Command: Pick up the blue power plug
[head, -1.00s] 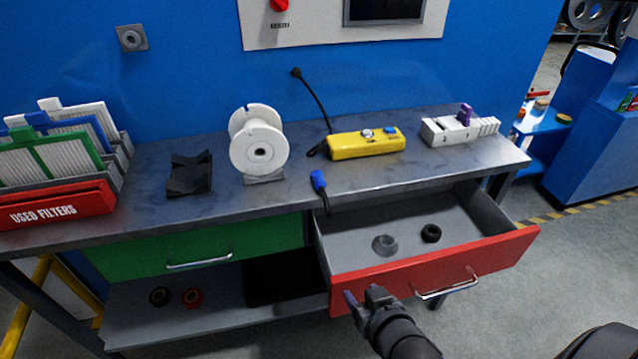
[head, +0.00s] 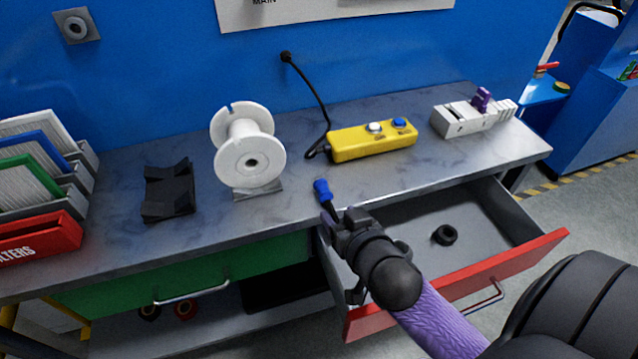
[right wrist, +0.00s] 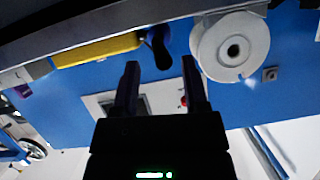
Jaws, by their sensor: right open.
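My arm hides part of the cord. In the right wrist view, which is upside down, a dark blue shape that looks like the plug (right wrist: 158,46) shows beyond the two spread fingers (right wrist: 162,75). My left gripper is out of view.
A yellow control box (head: 372,140) and a white spool (head: 248,160) stand behind the plug. The open red-fronted drawer (head: 540,262) holds a black ring (head: 445,235) and juts out under my right arm. A black holder (head: 168,192) lies at left.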

